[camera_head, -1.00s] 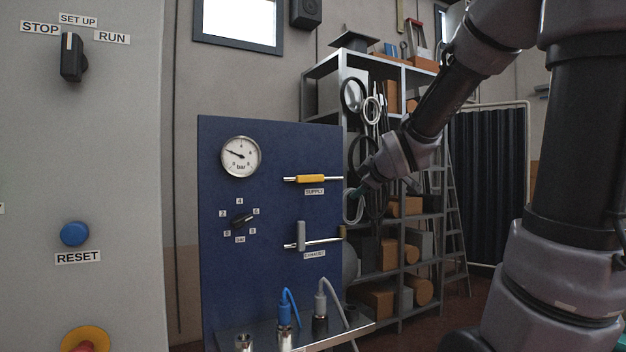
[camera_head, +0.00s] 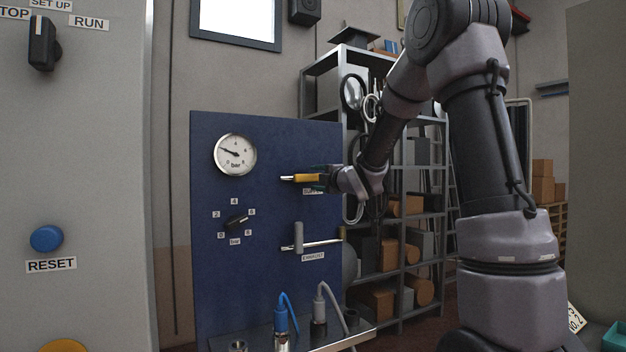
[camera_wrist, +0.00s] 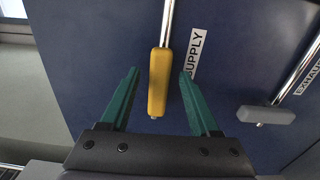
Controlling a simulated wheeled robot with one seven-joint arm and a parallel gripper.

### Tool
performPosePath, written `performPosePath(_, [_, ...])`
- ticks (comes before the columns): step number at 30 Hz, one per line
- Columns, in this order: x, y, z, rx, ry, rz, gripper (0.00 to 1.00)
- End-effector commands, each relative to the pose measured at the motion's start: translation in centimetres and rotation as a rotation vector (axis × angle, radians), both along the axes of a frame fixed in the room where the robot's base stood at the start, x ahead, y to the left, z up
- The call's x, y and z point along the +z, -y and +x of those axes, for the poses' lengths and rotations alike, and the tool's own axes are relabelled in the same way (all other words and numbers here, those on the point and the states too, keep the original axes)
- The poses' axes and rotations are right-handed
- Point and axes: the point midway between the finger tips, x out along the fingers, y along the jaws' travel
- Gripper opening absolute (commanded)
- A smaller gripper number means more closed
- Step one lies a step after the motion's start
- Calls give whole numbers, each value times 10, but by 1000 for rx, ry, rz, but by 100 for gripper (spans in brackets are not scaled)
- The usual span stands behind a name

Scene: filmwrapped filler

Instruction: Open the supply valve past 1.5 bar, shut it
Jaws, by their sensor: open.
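The supply valve's yellow handle (camera_head: 307,178) lies level along its pipe on the blue panel (camera_head: 215,285). In the wrist view the yellow handle (camera_wrist: 158,80) sits between the two green fingertips, with a gap on each side. My gripper (camera_wrist: 160,85) is open around it; in the head view my gripper (camera_head: 325,178) reaches the handle from the right and partly covers the SUPPLY label. The SUPPLY label (camera_wrist: 194,52) is clear in the wrist view. The round bar gauge (camera_head: 235,155) has its needle pointing to the upper left; its exact reading is too small to tell.
The grey exhaust handle (camera_head: 299,237) stands upright across its pipe below the supply valve. A selector knob (camera_head: 237,221) is left of it. Hose fittings (camera_head: 281,318) stand on a shelf below. A grey cabinet with a blue RESET button (camera_head: 46,239) is at the left.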

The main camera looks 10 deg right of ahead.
Motion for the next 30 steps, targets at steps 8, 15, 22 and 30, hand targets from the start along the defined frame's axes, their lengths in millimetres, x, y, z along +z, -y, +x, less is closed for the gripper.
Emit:
performPosePath(8, [0, -7, 24, -1, 0, 0, 62])
performPosePath(15, [0, -8, 24, -1, -1, 0, 62])
performPosePath(22, [0, -7, 24, -1, -1, 0, 0])
performPosePath(30, [0, -7, 24, -1, -1, 0, 0])
